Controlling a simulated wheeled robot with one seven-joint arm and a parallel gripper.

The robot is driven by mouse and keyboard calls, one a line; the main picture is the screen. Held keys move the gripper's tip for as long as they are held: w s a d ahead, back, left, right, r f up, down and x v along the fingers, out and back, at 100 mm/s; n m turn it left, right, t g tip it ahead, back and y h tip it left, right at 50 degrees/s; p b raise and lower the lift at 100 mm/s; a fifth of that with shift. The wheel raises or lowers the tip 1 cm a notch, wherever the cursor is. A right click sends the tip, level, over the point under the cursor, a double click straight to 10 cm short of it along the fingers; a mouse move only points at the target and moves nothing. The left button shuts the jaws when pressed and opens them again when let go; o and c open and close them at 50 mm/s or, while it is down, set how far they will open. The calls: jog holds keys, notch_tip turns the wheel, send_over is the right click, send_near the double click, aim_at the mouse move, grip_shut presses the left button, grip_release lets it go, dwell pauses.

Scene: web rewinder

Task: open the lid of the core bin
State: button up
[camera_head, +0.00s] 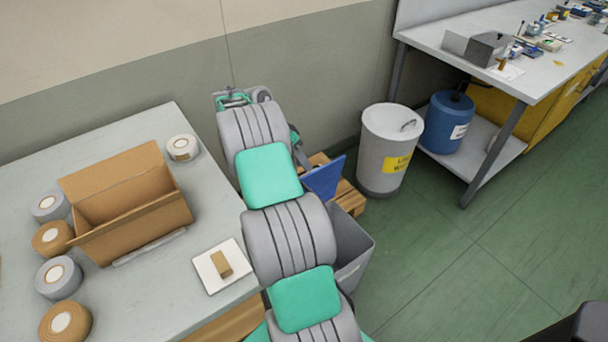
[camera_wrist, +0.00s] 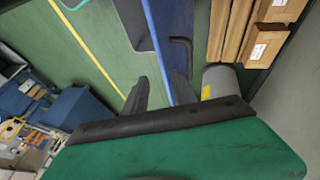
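The core bin (camera_head: 353,243) is a grey box on the floor, partly hidden behind my arm in the head view. Its blue lid (camera_head: 322,179) stands tilted up at the bin's far side. In the wrist view a blue panel (camera_wrist: 179,18), which looks like the lid, runs past my fingers, with a dark bent handle (camera_wrist: 181,54) beside it. My gripper (camera_wrist: 161,92) is open, its two dark fingers apart. The panel's pale edge passes between the fingertips in the picture; I cannot tell whether they touch it. The head view does not show my fingers.
A white waste bin (camera_head: 386,158) and a blue drum (camera_head: 447,122) stand to the right, near a workbench (camera_head: 440,39). A table (camera_head: 142,292) with a cardboard box (camera_head: 128,190) and several tape rolls is at left. Green floor (camera_head: 455,255) is clear at lower right.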

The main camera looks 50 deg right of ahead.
jog(key=s+a+r+b, duration=0.1)
jog(key=s+a+r, duration=0.2)
jog(key=s+a, duration=0.2)
jog(key=shift+s+a+r, duration=0.15)
jog(key=shift+s, duration=0.25)
